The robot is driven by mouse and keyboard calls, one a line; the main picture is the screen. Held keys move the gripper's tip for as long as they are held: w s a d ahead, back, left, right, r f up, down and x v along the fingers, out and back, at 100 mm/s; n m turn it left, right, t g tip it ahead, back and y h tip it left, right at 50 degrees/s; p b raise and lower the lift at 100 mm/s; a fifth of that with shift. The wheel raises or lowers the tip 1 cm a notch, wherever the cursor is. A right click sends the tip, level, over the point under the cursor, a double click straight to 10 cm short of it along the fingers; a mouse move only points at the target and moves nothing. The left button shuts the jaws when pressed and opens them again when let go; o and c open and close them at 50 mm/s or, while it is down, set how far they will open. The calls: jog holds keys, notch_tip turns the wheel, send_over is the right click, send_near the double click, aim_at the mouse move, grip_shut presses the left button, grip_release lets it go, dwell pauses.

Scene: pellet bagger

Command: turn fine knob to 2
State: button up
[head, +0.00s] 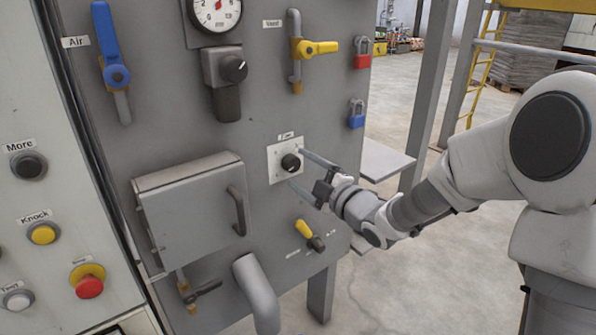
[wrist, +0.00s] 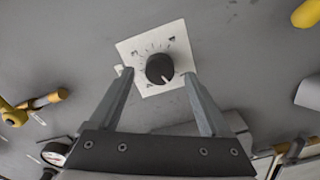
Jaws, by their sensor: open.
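The fine knob (head: 290,163) is a small black round knob on a white square plate (head: 274,170) with a small label above it. In the wrist view the knob (wrist: 159,69) sits in the middle of its white dial plate (wrist: 130,50), with tick marks around it; its pale pointer line points down and slightly right. The numbers are too small to read. My gripper (head: 298,168) is open in front of the panel. In the wrist view my gripper (wrist: 157,72) has one finger on each side of the knob, with a gap to it on both sides.
Above are a pressure gauge (head: 216,12), a black regulator knob (head: 234,69) and a yellow vent handle (head: 318,48). A grey box with a handle (head: 190,210) is at left. A small yellow lever (head: 304,229) and a grey pipe (head: 258,292) are below.

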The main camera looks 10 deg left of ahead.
jog(key=shift+x, duration=0.9)
jog(key=shift+c, duration=0.2)
grip_shut()
jog(key=shift+m, duration=0.3)
jog(key=m+p, duration=0.1)
jog(key=m, duration=0.4)
jog(key=shift+m, duration=0.3)
jog(key=m+p, duration=0.1)
jog(key=m, duration=0.3)
jog(key=shift+p, duration=0.35)
jog(key=shift+m+p, duration=0.45)
jog(key=shift+m, duration=0.75)
